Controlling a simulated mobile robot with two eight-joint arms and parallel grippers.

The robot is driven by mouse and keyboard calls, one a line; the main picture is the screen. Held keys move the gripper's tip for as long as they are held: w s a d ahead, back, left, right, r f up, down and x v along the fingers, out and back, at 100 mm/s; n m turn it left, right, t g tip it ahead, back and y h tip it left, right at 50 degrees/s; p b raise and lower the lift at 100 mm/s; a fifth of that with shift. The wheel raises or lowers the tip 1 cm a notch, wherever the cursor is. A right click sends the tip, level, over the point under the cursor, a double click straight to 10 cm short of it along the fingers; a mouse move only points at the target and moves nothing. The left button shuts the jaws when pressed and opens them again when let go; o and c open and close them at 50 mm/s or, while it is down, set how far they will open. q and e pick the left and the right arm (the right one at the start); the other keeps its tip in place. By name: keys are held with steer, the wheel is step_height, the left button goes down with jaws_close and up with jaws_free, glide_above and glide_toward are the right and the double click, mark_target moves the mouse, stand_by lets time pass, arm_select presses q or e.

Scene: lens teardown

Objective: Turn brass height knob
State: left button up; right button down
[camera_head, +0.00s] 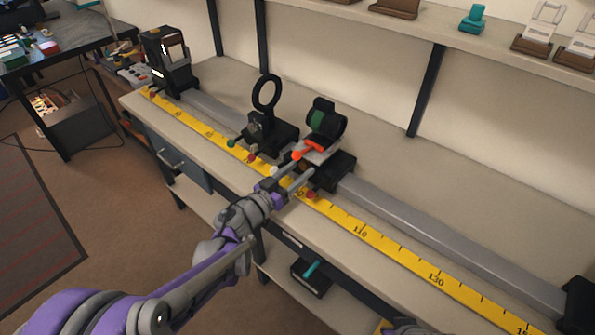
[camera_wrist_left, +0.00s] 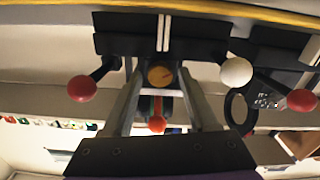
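The brass height knob (camera_wrist_left: 160,76) shows in the left wrist view as a round brass face on the front of a black carriage (camera_wrist_left: 200,42). My left gripper (camera_wrist_left: 160,85) is open, with one finger on each side of the knob and a visible gap to each. I cannot tell how deep the fingertips reach past it. In the head view the left gripper (camera_head: 302,176) is at the front of the carriage (camera_head: 331,172) that bears the black lens holder (camera_head: 323,122). The brass knob is not clear there.
A white ball knob (camera_wrist_left: 236,71) and a red ball knob (camera_wrist_left: 82,89) flank the fingers. A ring holder (camera_head: 267,92) stands on the rail to the left. The grey rail (camera_head: 450,238) is free to the right, behind a yellow scale (camera_head: 390,250). A shelf (camera_head: 490,45) hangs above.

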arm_select(q)
jaws_close()
steer(key=m, duration=0.3)
steer(key=shift+m+b, duration=0.3)
steer(key=shift+m, duration=1.6)
steer(key=shift+o, duration=1.3)
jaws_free()
steer(key=shift+a, duration=0.1)
